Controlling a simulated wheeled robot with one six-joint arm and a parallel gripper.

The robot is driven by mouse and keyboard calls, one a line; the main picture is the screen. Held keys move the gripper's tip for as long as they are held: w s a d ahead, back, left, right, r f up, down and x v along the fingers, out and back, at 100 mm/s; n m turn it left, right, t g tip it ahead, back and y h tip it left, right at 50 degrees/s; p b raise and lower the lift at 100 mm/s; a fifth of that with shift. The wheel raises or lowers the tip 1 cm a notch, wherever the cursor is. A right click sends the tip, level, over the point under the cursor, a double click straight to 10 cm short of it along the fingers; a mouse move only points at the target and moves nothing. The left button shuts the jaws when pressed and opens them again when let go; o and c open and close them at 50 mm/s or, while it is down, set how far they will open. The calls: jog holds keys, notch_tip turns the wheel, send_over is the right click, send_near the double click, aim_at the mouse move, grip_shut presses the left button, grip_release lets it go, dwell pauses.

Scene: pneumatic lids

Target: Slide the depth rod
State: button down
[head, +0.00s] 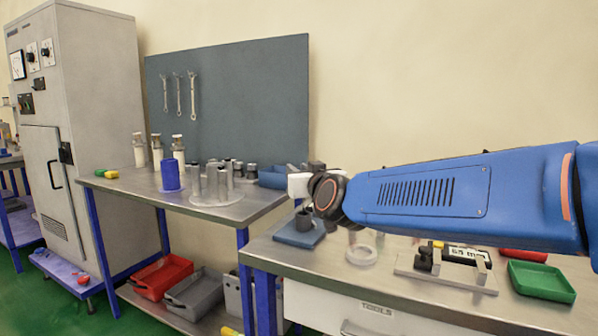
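A gauge with a digital display (465,253) lies on a pale plate (450,277) on the near right bench. The display seems to read about 63 mm. Dark blocks sit at its left end, and I cannot make out the depth rod itself at this size. My arm reaches in from the right above this bench, and its wrist (328,192) is left of the gauge and higher. A white part shows at the wrist's left end. The fingers cannot be made out, so I cannot tell whether my gripper is open or shut.
The left bench (235,205) holds a blue cylinder (170,176) and several grey cylinders. A grey cabinet (88,110) stands left.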

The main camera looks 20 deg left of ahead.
notch_tip(320, 180, up, 7)
dwell(0.4)
jog(key=shift+d+r, duration=0.1)
jog(key=shift+r, duration=0.1)
jog(key=c, duration=1.6)
grip_release()
jog(key=shift+f, duration=0.1)
jog(key=v, duration=1.7)
jog(key=shift+s+d, duration=0.1)
jog(key=shift+d, duration=0.05)
